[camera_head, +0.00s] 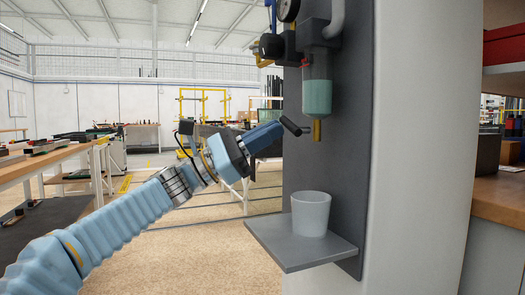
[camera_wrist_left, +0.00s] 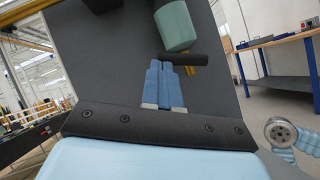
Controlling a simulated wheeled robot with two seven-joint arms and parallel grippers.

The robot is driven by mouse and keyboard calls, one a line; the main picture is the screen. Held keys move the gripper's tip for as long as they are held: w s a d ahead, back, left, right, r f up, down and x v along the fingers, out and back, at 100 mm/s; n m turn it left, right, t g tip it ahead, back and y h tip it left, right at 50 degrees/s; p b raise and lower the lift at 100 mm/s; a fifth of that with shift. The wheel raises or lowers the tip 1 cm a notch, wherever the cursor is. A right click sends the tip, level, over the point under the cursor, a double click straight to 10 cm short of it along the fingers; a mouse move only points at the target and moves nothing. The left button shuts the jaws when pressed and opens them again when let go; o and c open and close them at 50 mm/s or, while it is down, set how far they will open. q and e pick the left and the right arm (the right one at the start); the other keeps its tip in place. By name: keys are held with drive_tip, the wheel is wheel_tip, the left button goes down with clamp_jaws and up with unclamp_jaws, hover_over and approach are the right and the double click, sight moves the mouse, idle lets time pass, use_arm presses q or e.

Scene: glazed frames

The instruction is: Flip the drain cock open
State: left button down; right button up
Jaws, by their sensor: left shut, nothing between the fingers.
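The drain cock is a short brass stem (camera_head: 317,130) under a clear bowl of green liquid (camera_head: 317,98). A black lever (camera_head: 292,126) juts to the left beside the stem. In the left wrist view the black lever (camera_wrist_left: 188,59) lies across the picture just beyond my fingertips, below the green bowl (camera_wrist_left: 175,27). My left gripper (camera_head: 282,131) is shut and empty, its blue fingers pointing at the lever's end. Its fingers also show together in the left wrist view (camera_wrist_left: 166,66). I cannot tell whether they touch the lever. My right gripper is out of view.
A grey back plate (camera_head: 345,170) on a white column stands behind the bowl. A pale cup (camera_head: 310,214) stands on the grey shelf (camera_head: 285,252) below the stem. Dials and pipes sit above. Workbenches (camera_head: 45,158) stand at left; open floor lies between.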

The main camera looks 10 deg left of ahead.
use_arm(q)
drive_tip(key=shift+s+d+r+m+g+y+p, duration=0.25)
drive_tip(key=shift+r+m+g+y+p, duration=0.5)
drive_tip(key=shift+m, duration=1)
drive_tip(key=shift+s+d+r+m+g+y+p, duration=0.15)
drive_tip(key=shift+s+r+m+g+p, duration=0.25)
drive_tip(key=shift+r+m+g, duration=1.05)
drive_tip(key=shift+s+d+r+m+g+y+p, duration=0.2)
drive_tip(key=shift+r+m+g+y+p, duration=0.35)
drive_tip(key=shift+m, duration=1.55)
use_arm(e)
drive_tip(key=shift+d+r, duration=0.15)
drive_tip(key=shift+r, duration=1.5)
use_arm(q)
drive_tip(key=shift+s+d, duration=0.15)
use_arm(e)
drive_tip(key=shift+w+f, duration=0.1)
